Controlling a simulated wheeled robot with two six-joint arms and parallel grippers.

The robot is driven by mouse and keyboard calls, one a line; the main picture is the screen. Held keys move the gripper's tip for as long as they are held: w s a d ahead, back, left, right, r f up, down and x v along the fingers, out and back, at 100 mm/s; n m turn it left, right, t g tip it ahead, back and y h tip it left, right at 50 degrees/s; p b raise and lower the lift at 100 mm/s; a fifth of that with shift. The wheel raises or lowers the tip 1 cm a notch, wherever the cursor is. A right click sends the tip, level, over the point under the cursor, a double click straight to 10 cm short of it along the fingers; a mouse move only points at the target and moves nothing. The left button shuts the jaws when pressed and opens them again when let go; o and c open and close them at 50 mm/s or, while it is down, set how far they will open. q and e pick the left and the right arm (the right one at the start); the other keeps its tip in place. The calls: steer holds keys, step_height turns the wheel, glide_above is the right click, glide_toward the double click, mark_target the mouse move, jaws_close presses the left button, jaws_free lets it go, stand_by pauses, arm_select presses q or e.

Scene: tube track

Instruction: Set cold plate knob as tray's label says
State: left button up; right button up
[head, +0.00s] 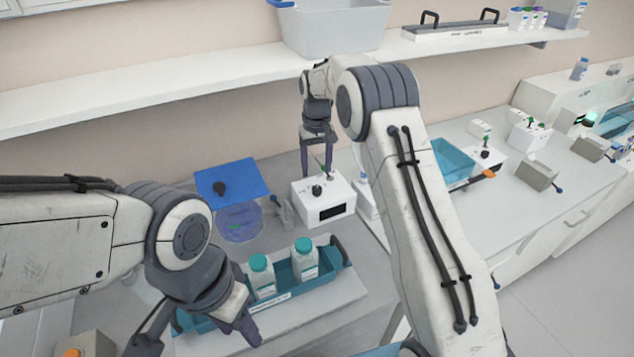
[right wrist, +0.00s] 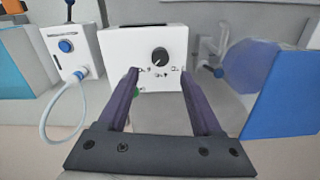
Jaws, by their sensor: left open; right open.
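A white box (head: 340,193) with a black knob (head: 317,190) and a dark display stands on the bench; it looks like the cold plate's control. In the right wrist view the knob (right wrist: 160,57) has small marks around it, too small to read. My right gripper (head: 318,168) is open over the box, its fingertips (right wrist: 159,73) on either side of the knob, apart from it. A teal tray (head: 338,264) holds two white bottles with teal caps. Its white label (head: 268,305) is unreadable here. My left gripper (head: 198,338) is open at the tray's front left.
A blue panel (head: 240,178) and a clear blue-tinted vessel (head: 240,222) stand left of the box. A white device with a blue knob and hose (right wrist: 70,48) is beside it in the wrist view. A shelf (head: 200,75) with a grey bin (head: 335,28) runs above.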

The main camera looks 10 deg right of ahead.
steer(key=shift+r, duration=1.85)
